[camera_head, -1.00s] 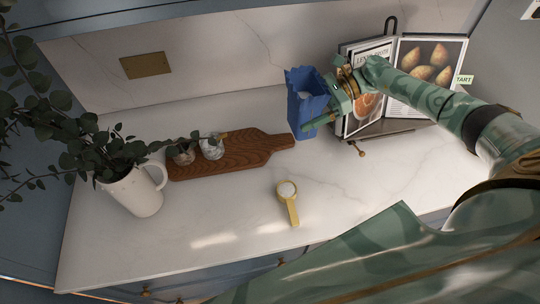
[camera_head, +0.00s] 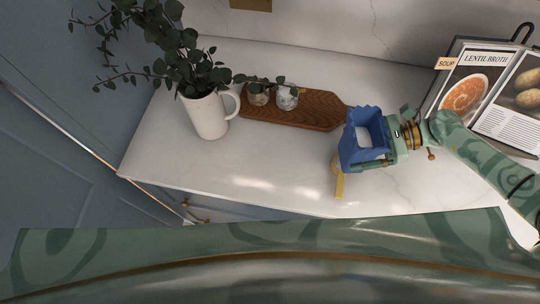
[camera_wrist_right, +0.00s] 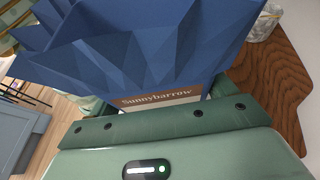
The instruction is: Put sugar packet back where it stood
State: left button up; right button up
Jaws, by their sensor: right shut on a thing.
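The sugar packet is a blue, open-topped paper bag (camera_head: 358,146) in the head view, with a jagged rim and white contents showing inside. My right gripper (camera_head: 384,142) is shut on it from the right side. In the right wrist view the blue packet (camera_wrist_right: 150,45) fills the upper part, with a brown and white label reading "Sunnybarrow" between the green jaws (camera_wrist_right: 165,115). The packet hides most of a yellow scoop (camera_head: 340,184), whose handle shows below it. Whether the packet touches the counter I cannot tell. My left gripper is not in view.
A wooden board (camera_head: 310,108) with two small jars (camera_head: 287,98) lies behind and left of the packet. A white jug (camera_head: 208,115) with leafy branches stands further left. An open cookbook (camera_head: 468,92) stands at right. The counter's front left (camera_head: 220,168) is clear.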

jog(key=s+a+n+g+p, duration=0.1)
jog(key=s+a+p, duration=0.4)
jog(key=s+a, duration=0.9)
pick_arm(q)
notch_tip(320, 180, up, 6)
pick_arm(e)
jog(key=w+a+r+m+t, duration=0.2)
jog(key=a+r+m+t, duration=0.1)
jog(key=a+r, duration=0.45)
jog(key=shift+t, duration=0.5)
jog(key=w+f+b, duration=0.3)
jog(key=w+f, duration=0.1)
jog(key=w, duration=0.1)
jog(key=w+f+b, duration=0.2)
jog(key=w+f, duration=0.2)
jog(key=w, duration=0.1)
jog(key=w+f+b, duration=0.3)
jog(key=w+f, duration=0.2)
jog(key=shift+d+b, duration=0.15)
jog(key=shift+b, duration=0.2)
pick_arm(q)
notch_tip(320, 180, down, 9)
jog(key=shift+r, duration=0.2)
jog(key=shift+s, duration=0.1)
